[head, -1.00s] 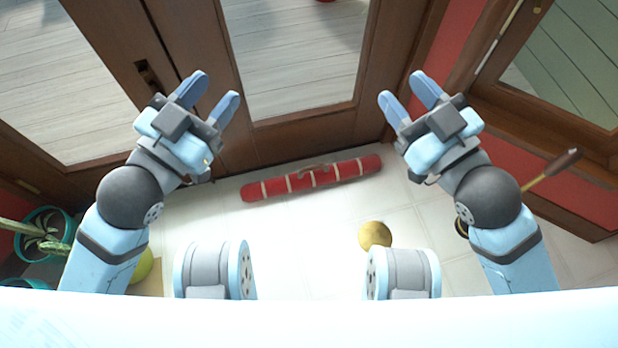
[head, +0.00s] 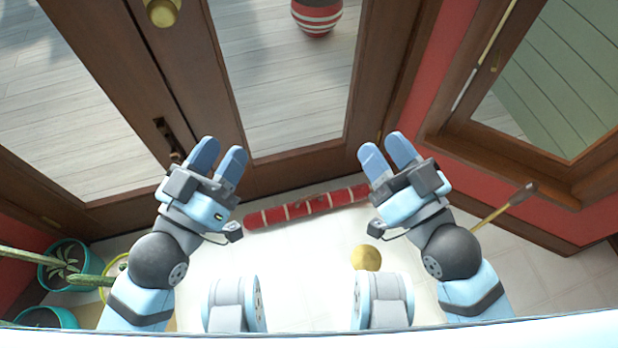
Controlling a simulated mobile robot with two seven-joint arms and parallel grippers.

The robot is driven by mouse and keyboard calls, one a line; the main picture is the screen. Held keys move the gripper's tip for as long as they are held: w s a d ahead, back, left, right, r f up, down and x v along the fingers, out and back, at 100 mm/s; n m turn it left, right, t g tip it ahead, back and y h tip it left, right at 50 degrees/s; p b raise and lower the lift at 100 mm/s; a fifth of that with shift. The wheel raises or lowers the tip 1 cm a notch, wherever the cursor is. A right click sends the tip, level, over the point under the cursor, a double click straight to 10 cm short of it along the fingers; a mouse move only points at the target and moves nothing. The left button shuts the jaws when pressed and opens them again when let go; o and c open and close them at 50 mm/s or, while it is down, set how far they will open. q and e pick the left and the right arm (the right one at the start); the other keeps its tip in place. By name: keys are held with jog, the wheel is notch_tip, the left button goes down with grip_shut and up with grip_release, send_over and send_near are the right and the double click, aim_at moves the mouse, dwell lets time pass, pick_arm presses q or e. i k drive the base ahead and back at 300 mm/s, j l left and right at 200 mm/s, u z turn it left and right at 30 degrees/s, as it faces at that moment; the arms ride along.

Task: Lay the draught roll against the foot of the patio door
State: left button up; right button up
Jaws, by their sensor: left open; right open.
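The draught roll (head: 300,209) is a long red roll with pale bands. It lies on the white tiled floor, a little slanted, its right end higher in the picture and close to the door foot. The patio door (head: 290,165) is brown wood with large glass panes. Its bottom rail runs just beyond the roll. My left gripper (head: 218,158) is open and empty, in view above the roll's left end. My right gripper (head: 386,153) is open and empty, and hides part of the roll's right end.
A brass-coloured ball-like object (head: 366,258) is on the floor near the middle. Potted plants in teal pots (head: 85,266) stand at the left. A wooden-handled tool (head: 505,207) leans at the right. A striped pot (head: 316,16) stands outside beyond the glass.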

aim_at(308, 205)
jog(key=l, duration=0.35)
jog(key=i+l+u, duration=0.1)
jog(key=l, duration=0.25)
jog(key=u, duration=1.45)
jog(key=i+l, duration=0.45)
